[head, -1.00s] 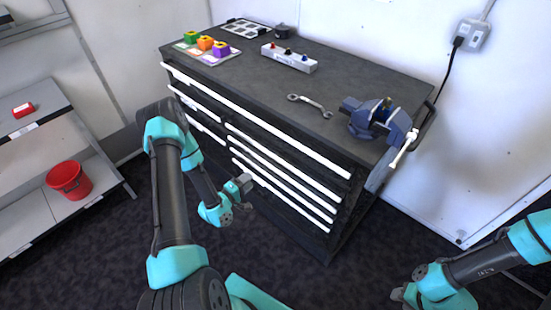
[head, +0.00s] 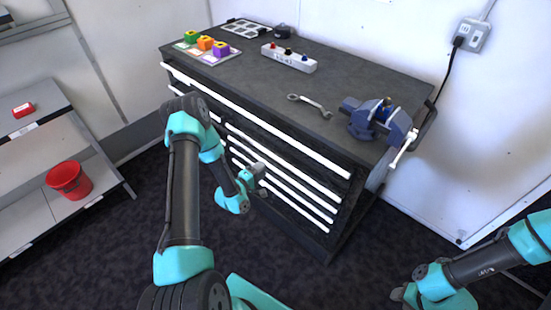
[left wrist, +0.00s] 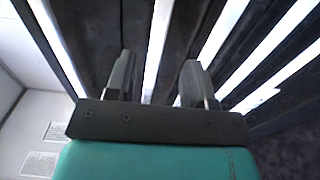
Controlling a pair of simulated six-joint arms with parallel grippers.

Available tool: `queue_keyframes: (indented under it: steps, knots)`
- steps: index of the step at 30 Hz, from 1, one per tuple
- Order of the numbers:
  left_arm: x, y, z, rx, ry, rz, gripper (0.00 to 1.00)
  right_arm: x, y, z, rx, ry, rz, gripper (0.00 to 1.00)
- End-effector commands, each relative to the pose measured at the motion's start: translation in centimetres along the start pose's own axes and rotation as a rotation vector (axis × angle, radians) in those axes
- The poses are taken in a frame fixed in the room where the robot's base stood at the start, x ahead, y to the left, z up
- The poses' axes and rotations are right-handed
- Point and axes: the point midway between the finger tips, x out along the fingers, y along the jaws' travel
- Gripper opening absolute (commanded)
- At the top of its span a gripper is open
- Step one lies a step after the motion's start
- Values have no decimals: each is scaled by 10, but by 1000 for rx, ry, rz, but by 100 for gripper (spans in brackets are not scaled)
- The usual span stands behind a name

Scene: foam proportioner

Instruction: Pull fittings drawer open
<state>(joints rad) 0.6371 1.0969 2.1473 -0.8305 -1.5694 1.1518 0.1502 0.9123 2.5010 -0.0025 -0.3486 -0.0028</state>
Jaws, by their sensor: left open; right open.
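A dark tool cabinet (head: 330,90) has several drawers with long white handle strips (head: 300,147) along its front. All drawers look shut, and I cannot read which one is the fittings drawer. My left gripper (head: 262,181) is open in front of the right-hand column of drawers. In the left wrist view, its two fingers (left wrist: 158,75) are apart, with a white handle strip (left wrist: 160,40) running through the gap between them. I cannot tell whether they touch it. My right gripper (head: 398,294) is open and empty, low at the bottom right, away from the cabinet.
On the cabinet top are a blue vise (head: 378,118), a wrench (head: 310,104), a white block with coloured knobs (head: 289,58) and coloured cubes on a mat (head: 207,46). A shelf with a red bucket (head: 69,180) stands left. The floor before the cabinet is clear.

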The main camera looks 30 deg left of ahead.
Motion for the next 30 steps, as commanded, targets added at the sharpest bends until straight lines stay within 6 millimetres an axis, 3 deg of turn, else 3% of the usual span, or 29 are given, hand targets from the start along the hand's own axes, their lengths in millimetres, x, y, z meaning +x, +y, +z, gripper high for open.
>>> queue_keyframes:
  steps: [15, 21, 29, 30]
  knots:
    - [83, 0, 1, 1, -1, 1, 49, 0, 0, 0, 0, 0, 0, 43]
    - [95, 0, 0, -1, 0, 0, 49, 0, 0, 0, 0, 0, 0, 43]
    - [95, 0, 0, -1, 0, -1, 49, 0, 0, 0, 0, 0, 0, 43]
    - [95, 0, 0, -1, 0, -1, 45, 0, 0, 0, 0, 0, 0, 43]
